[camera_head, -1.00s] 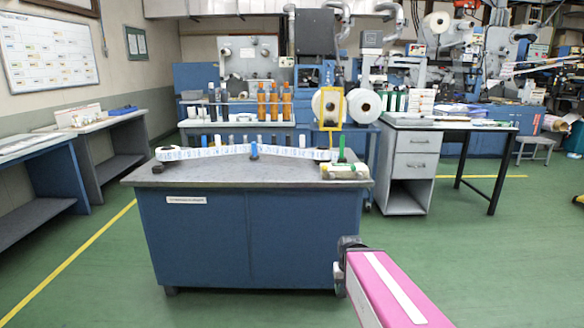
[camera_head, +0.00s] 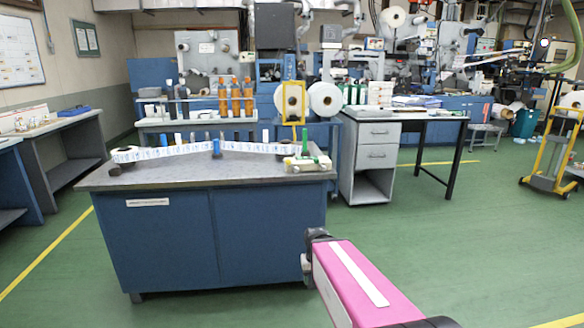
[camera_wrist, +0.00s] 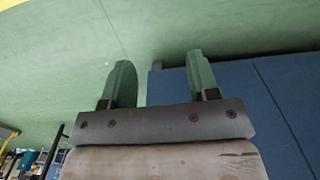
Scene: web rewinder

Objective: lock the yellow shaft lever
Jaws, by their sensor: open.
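A yellow frame-shaped lever (camera_head: 293,121) stands upright at the right back of the blue workbench (camera_head: 166,241), in front of white rolls. It is small in the head view, and whether it is locked cannot be told. My gripper (camera_wrist: 159,82) is open and empty in the wrist view, its two green fingers spread apart over the green floor and beside blue panels. In the head view my pink arm reaches in from the bottom right, in front of the bench and well short of the lever. The gripper tips do not show clearly there.
A small pale device with a green post (camera_head: 306,163) sits at the bench's right end. A grey desk (camera_head: 370,158) stands behind right.

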